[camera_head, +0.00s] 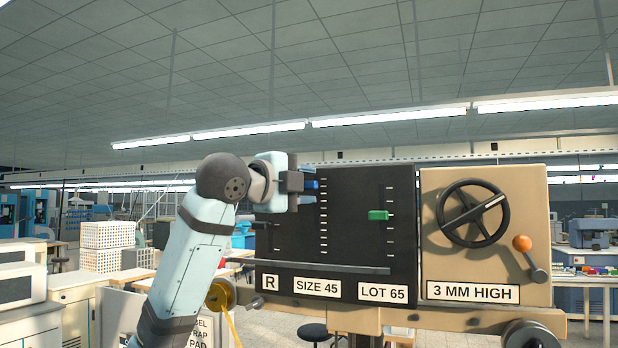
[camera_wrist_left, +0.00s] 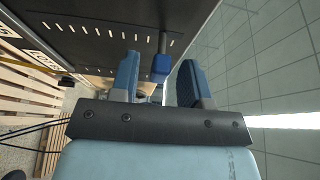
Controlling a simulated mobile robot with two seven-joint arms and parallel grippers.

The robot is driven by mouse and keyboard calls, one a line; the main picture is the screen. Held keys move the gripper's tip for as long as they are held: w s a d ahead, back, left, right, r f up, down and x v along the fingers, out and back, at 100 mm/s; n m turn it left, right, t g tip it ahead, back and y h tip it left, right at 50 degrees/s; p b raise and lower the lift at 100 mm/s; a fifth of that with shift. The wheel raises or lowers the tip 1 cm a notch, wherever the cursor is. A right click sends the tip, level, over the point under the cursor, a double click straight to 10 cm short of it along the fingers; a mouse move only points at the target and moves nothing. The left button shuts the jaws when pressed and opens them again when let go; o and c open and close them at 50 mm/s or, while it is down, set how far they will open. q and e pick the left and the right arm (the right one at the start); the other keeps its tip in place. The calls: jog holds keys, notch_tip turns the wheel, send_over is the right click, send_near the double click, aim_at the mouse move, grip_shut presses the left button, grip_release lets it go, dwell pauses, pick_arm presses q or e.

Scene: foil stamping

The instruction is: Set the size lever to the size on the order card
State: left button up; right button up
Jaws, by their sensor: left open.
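A black panel (camera_head: 350,190) carries columns of white tick marks. A blue lever knob (camera_head: 309,185) sits by the middle column, partly hidden by my left gripper (camera_head: 301,187). A green knob (camera_head: 378,215) sits by the right column. I see no contact. My right gripper is not in view.
Right of the panel is a tan plate (camera_head: 440,265) with a black handwheel (camera_head: 473,213), an orange-knobbed lever (camera_head: 522,243) and a "3 MM HIGH" sign (camera_head: 472,292). A ledge (camera_head: 320,267) runs below the tick marks. White crates (camera_head: 108,234) stand behind, at the left.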

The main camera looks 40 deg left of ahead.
pick_arm(q)
jog(key=shift+w+d, duration=0.1)
jog(key=shift+w, duration=0.55)
grip_shut()
jog(key=shift+r, duration=1)
jog(key=shift+c, duration=0.7)
grip_release()
jog(key=shift+o, duration=0.7)
